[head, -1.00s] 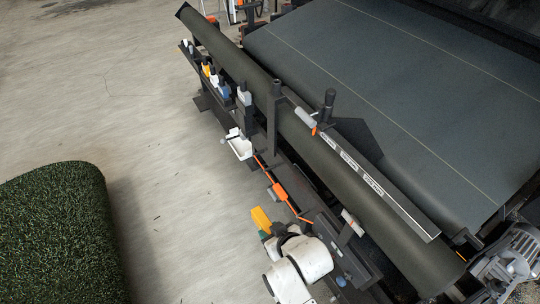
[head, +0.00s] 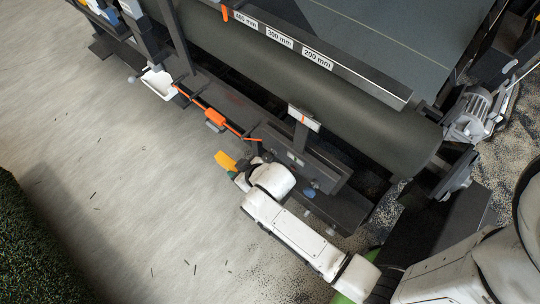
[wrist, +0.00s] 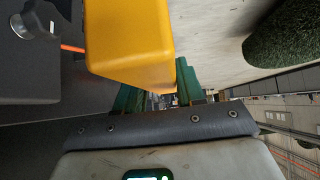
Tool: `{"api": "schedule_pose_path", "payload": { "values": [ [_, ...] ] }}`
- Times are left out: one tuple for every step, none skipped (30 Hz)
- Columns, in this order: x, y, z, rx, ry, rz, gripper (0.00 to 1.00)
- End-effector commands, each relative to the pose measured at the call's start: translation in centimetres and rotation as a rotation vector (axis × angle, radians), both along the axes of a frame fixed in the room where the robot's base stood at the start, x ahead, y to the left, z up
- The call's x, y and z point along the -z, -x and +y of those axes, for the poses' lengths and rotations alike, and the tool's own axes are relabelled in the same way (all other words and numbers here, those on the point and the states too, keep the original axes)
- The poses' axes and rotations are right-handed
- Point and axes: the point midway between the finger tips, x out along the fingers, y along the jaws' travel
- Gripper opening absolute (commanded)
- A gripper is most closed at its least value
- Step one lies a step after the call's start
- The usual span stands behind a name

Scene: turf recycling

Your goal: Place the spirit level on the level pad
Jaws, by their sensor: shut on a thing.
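A yellow block (head: 225,160), which looks like the spirit level, is held at the end of my white arm, low in the middle of the head view. In the wrist view the yellow block (wrist: 130,45) fills the upper left and lies between the green fingers. My gripper (wrist: 157,82) is shut on it; the block hides part of the fingers. In the head view my gripper (head: 236,172) is just left of the machine's lower frame, apparently above the floor. I cannot tell for sure which surface is the level pad.
A long dark roller (head: 300,90) and a rail with length labels (head: 290,45) run above the frame. Green turf (head: 25,240) lies at the lower left. The floor between is mostly open.

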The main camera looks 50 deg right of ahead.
Motion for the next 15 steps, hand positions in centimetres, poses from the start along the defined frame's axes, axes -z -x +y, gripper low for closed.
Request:
{"api": "schedule_pose_path", "payload": {
  "values": [
    [1.7,-0.4,-0.1,-0.002,0.002,-0.001,0.00],
    [2.2,-0.5,-0.1,-0.003,0.003,-0.001,0.00],
    [2.7,-0.8,-0.2,-0.003,0.004,-0.002,0.00],
    [3.2,-1.0,-0.3,-0.003,0.006,-0.001,0.00],
    [3.6,-1.1,-0.3,-0.004,0.006,-0.001,0.00],
    [4.2,-1.3,-0.4,-0.005,0.006,0.000,0.00],
    [4.7,-1.5,-0.4,-0.004,0.007,0.000,0.00],
    [5.1,-1.7,-0.5,-0.004,0.007,0.001,0.00],
    [5.7,-1.9,-0.5,-0.004,0.008,0.001,0.00],
    [6.1,-2.1,-0.5,-0.004,0.008,0.002,0.00],
    [6.5,-2.3,-0.6,-0.005,0.009,0.001,0.00],
    [7.1,-2.5,-0.5,-0.006,0.010,0.001,0.00],
    [7.5,-2.7,-0.6,-0.005,0.009,0.001,0.00],
    [8.0,-2.8,-0.6,-0.004,0.010,0.002,0.00],
    [8.5,-3.1,-0.6,-0.004,0.010,0.001,0.00]
  ]
}}
